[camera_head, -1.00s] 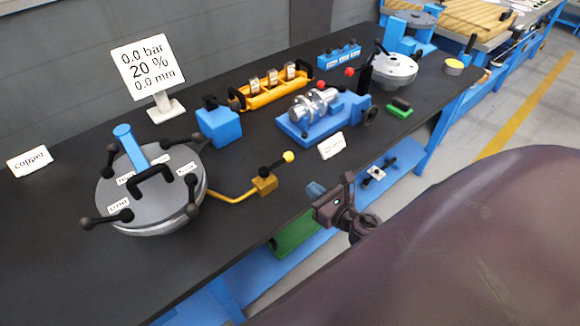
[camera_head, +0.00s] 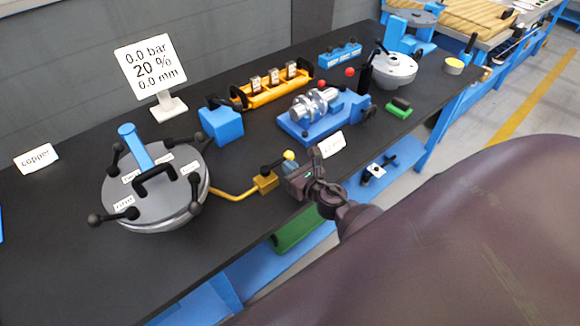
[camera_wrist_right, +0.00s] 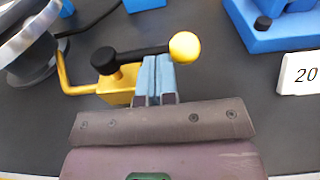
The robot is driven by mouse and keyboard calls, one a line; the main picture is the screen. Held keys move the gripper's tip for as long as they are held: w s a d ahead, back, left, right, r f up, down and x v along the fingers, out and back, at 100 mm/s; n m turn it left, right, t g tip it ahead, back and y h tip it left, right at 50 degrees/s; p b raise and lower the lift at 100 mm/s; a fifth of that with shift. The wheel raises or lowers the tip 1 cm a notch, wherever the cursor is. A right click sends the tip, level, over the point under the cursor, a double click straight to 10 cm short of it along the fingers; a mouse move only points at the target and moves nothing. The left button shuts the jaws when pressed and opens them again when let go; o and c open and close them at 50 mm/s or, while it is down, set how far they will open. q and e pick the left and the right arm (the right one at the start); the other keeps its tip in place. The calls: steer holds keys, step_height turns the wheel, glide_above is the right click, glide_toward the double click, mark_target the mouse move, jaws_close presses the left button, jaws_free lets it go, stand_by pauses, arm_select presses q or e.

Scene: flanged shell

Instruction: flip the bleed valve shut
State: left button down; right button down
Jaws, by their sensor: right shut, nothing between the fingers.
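The bleed valve is a small brass block (camera_head: 264,181) on a bent yellow pipe at the right of the round flanged shell (camera_head: 157,190). Its black lever ends in a yellow ball (camera_head: 289,155) and points away from the pipe. My right gripper (camera_head: 290,169) is shut and empty, close beside the lever. In the wrist view its blue fingertips (camera_wrist_right: 155,70) lie right at the lever near the ball; whether they touch it I cannot tell. My left gripper is not in view.
A blue box (camera_head: 221,125), an orange tray (camera_head: 270,92) and a blue fixture with a metal cylinder (camera_head: 318,120) stand behind the valve. A sign (camera_head: 150,65) reads 0.0 bar, 20 %, 0.0 mm. The dark bench top is clear in front of the shell.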

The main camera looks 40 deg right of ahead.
steer(key=shift+d+y, duration=0.1)
steer(key=shift+y, duration=0.2)
steer(key=shift+w+n+y+b, duration=0.15)
steer(key=shift+n+y+b, duration=0.25)
steer(key=shift+n+y, duration=0.15)
